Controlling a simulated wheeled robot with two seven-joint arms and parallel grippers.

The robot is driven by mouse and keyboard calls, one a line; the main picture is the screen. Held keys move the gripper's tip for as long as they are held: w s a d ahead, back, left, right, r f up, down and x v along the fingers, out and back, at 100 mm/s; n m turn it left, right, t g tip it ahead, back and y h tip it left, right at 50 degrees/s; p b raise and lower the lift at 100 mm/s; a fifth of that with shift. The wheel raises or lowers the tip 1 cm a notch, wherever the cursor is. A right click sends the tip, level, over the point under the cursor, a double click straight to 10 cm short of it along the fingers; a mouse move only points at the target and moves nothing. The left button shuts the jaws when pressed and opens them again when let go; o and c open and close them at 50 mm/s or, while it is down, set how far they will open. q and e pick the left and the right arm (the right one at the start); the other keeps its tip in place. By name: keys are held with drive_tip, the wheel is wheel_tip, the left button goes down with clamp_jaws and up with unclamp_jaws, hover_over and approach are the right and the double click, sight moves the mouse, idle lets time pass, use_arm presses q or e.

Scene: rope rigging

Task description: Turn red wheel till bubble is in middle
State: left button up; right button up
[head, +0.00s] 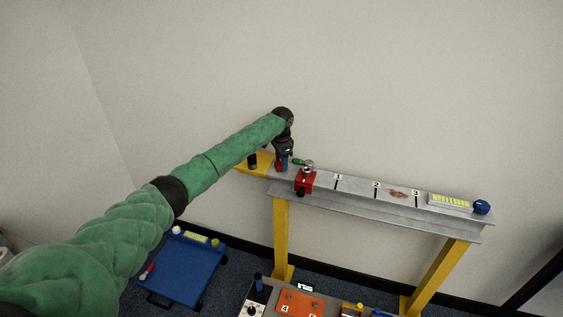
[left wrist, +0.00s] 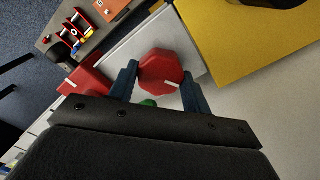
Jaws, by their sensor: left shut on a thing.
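The red wheel (left wrist: 160,66) is an eight-sided knob with a white mark near its lower right, seen in the left wrist view. The two blue fingers of my left gripper (left wrist: 159,78) are on either side of it, shut on it. In the head view my left gripper (head: 283,161) points down at the left end of the grey beam (head: 350,196), and only a little red shows by its fingers. A yellow-green level vial (head: 450,202) lies at the beam's right end; its bubble is too small to make out. My right gripper is out of view.
A red block (head: 305,181) with a round silver top sits on the beam just right of my left gripper. A green-ended piece (head: 298,162) is close by. A blue round knob (head: 481,207) is at the right end. Yellow legs (head: 281,240) hold the beam. A blue cart (head: 188,268) stands below left.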

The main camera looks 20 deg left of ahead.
use_arm(q)
drive_tip(key=shift+r, duration=0.1)
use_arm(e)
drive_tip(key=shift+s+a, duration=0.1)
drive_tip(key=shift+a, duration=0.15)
use_arm(q)
drive_tip(key=o, duration=0.8)
drive_tip(key=shift+o, duration=0.9)
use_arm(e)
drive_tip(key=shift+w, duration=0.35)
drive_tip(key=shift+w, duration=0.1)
use_arm(q)
drive_tip(key=shift+r, duration=0.1)
drive_tip(key=shift+w+r+b, duration=0.1)
drive_tip(key=shift+r+b, duration=1.35)
drive_tip(key=shift+r, duration=2.3)
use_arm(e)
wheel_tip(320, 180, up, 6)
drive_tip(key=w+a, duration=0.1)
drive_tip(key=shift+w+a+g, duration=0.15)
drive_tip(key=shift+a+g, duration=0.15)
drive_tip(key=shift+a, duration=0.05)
use_arm(q)
drive_tip(key=shift+f, duration=0.1)
